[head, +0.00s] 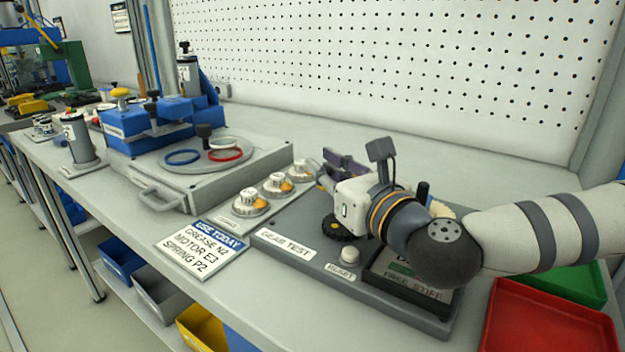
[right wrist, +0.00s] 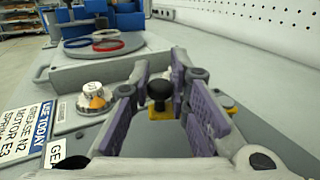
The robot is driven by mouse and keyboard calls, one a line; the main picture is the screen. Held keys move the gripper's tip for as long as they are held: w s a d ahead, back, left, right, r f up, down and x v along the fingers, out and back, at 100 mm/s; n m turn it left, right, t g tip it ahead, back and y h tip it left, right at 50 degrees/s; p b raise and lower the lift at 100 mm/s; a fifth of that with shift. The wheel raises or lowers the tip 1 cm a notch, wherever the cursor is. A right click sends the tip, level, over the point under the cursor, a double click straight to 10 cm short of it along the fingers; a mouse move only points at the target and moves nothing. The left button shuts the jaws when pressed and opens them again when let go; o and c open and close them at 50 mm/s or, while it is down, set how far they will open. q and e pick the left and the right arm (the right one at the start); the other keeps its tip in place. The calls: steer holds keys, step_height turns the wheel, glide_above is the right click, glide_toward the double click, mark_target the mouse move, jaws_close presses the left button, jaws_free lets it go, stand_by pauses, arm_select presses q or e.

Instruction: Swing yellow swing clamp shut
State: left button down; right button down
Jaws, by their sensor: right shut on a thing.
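The yellow swing clamp (right wrist: 159,113) shows in the right wrist view as a yellow piece with an upright black knob (right wrist: 160,90). My right gripper (right wrist: 160,82) has its purple-padded fingers on both sides of the black knob and is shut on it. In the head view my right gripper (head: 335,166) is at the back of the dark grey gear test fixture (head: 285,262), and it hides the clamp. I cannot tell the clamp's exact swing angle. My left gripper is not in view.
Several white-and-orange knobs (head: 250,203) line the fixture's left side. A reset button (head: 349,255) and a dark gear (head: 341,228) lie near my right arm. A blue press station (head: 150,128) stands left. Red (head: 545,320) and green bins are at right.

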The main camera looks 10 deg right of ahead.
mark_target(328, 169)
steer(key=shift+s+d+n+y, duration=0.1)
steer(key=shift+s+n+y, duration=0.2)
steer(key=shift+s+y, duration=0.2)
steer(key=shift+d+y, duration=0.1)
steer(key=shift+y, duration=0.2)
steer(key=shift+w+n+g, duration=0.2)
steer(key=shift+n+g, duration=0.1)
steer(key=c, duration=1.6)
jaws_free()
steer(key=shift+o, duration=0.2)
steer(key=shift+r, duration=0.1)
step_height(328, 169, up, 10)
steer(key=shift+f, duration=0.1)
